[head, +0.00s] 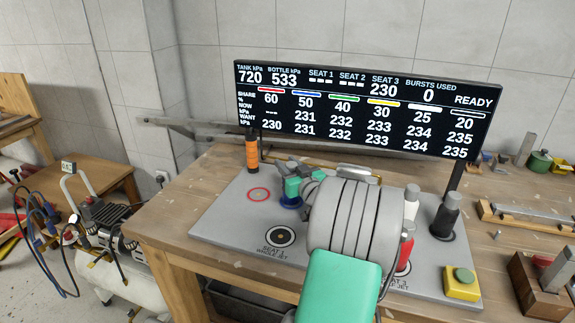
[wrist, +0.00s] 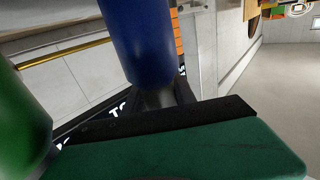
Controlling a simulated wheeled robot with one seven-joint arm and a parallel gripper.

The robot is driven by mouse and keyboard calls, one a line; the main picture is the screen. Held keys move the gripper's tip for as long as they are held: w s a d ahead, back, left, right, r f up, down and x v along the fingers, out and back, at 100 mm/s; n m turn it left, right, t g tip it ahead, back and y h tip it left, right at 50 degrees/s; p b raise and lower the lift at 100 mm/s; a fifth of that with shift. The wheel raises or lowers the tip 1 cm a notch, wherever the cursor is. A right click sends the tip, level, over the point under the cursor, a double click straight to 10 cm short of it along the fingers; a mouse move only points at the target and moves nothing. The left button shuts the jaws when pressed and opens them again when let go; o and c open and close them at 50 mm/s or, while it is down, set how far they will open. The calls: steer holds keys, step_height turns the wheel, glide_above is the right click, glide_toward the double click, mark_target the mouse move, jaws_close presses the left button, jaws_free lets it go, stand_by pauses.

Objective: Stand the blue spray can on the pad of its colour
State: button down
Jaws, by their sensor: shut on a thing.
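The blue spray can (wrist: 137,42) is large in the wrist view, with a narrower grey end against the black finger pad. My gripper (head: 303,184) is teal, low over the left middle of the grey board, and shut on the can. In the head view a blue patch (head: 291,202) shows just under the fingers. I cannot tell there whether it is the can or its pad, or whether the can touches the board. My own arm hides much of the board's middle. A green cylinder (wrist: 20,115) stands close by in the wrist view.
An orange can (head: 251,150) stands at the board's back left, behind a red ring (head: 259,194). White (head: 411,201), red (head: 405,248) and black (head: 445,217) cans stand to the right. A display (head: 365,110) rises behind. A yellow block with a green button (head: 462,284) sits at front right.

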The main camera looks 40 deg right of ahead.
steer(key=shift+f+b, duration=0.2)
steer(key=shift+b, duration=0.1)
steer(key=c, duration=1)
jaws_free()
steer(key=shift+r+p, duration=0.25)
steer(key=shift+p, duration=0.15)
steer(key=b+v, duration=0.2)
steer(key=v, duration=1)
